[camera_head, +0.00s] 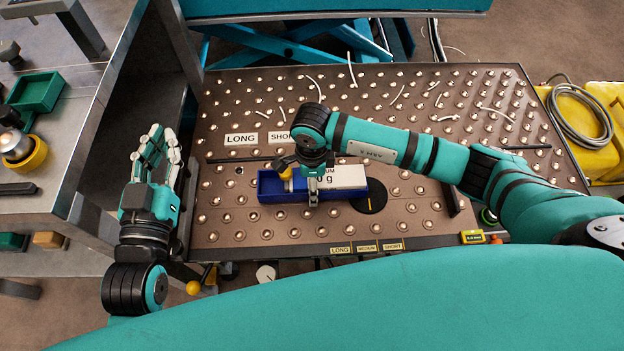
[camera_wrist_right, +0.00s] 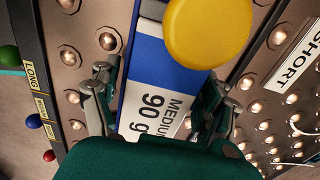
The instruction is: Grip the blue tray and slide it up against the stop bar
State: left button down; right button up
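The blue tray (camera_head: 275,197) lies on the ball-studded table, with a white ream (camera_head: 347,176) marked MEDIUM 90 g in it. My right gripper (camera_head: 312,188) is over the tray's middle, pointing down. In the right wrist view, the right gripper's fingers (camera_wrist_right: 158,80) stand apart on either side of the blue tray (camera_wrist_right: 148,50); whether they touch its walls is unclear. A short dark bar (camera_head: 451,198) stands right of the tray, apart from it; I cannot tell if it is the stop bar. My left gripper (camera_head: 160,158) is empty, fingers extended, left of the table.
A black disc (camera_head: 369,196) lies close to the tray's right end. A thin dark strip (camera_head: 240,160) runs behind the tray near the LONG label (camera_head: 241,139). Loose white strips lie farther back. A yellow round part (camera_wrist_right: 208,30) blocks some of the wrist view.

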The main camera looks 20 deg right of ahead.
aim_at(342, 175)
jog(key=shift+r, duration=0.1)
jog(key=c, duration=1.1)
jog(key=shift+w, duration=0.1)
jog(key=shift+c, duration=0.2)
pick_arm(q)
jog(key=shift+r, duration=0.2)
